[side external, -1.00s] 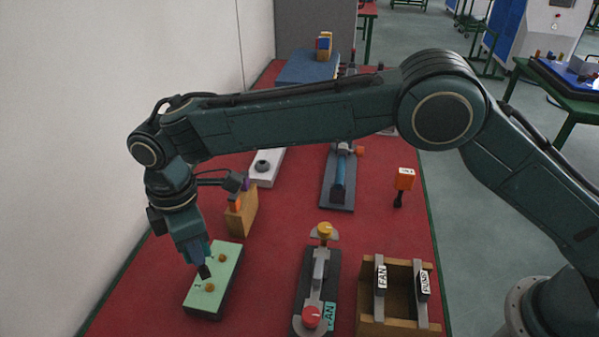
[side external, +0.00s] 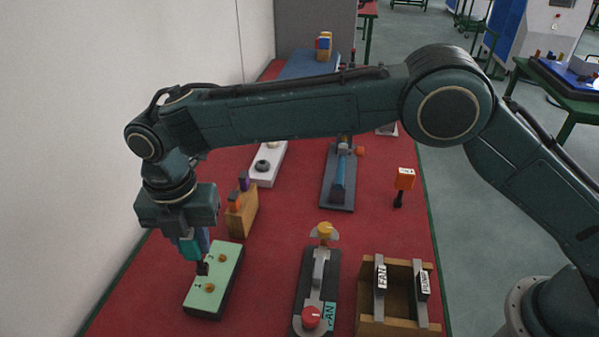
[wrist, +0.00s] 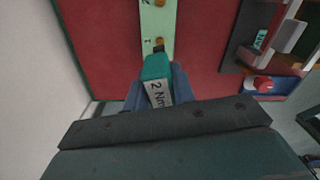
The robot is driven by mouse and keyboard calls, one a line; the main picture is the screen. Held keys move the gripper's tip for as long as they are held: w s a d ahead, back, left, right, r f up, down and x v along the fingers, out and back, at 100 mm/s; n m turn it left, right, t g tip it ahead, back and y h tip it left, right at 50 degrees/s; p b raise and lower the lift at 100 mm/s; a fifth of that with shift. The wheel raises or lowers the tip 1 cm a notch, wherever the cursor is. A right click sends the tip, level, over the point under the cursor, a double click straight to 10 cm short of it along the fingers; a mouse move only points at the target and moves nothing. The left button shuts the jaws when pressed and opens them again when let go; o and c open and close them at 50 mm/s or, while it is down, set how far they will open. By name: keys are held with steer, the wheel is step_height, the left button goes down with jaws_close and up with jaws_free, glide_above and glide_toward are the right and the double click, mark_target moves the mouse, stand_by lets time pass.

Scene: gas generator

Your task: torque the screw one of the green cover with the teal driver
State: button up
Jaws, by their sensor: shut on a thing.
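The green cover (side external: 227,272) lies on the red table at the lower left, with two brass screws on top. Screw one (side external: 209,288), beside the mark 1, is the nearer one; it also shows in the wrist view (wrist: 159,41). My gripper (side external: 192,238) is shut on the teal driver (side external: 189,249), whose label in the wrist view (wrist: 157,85) reads "2 Nm". The driver points down, its dark tip over the cover close to screw one in the side view. In the wrist view the tip appears right at screw one; I cannot tell whether they touch.
A wooden holder (side external: 241,212) with orange and purple-topped tools stands just behind the cover. A fan-labelled fixture (side external: 318,275) with a red knob and a wooden box (side external: 395,327) stand to the right. A white wall is close on the left.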

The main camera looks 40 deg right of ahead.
mark_target(202, 268)
steer(key=shift+r+n, duration=0.15)
steer(key=shift+n, duration=0.65)
steer(key=shift+f, duration=0.2)
steer(key=shift+f, duration=1.85)
steer(key=shift+f, duration=0.8)
stand_by(0.3)
stand_by(0.4)
steer(key=shift+m, duration=1.5)
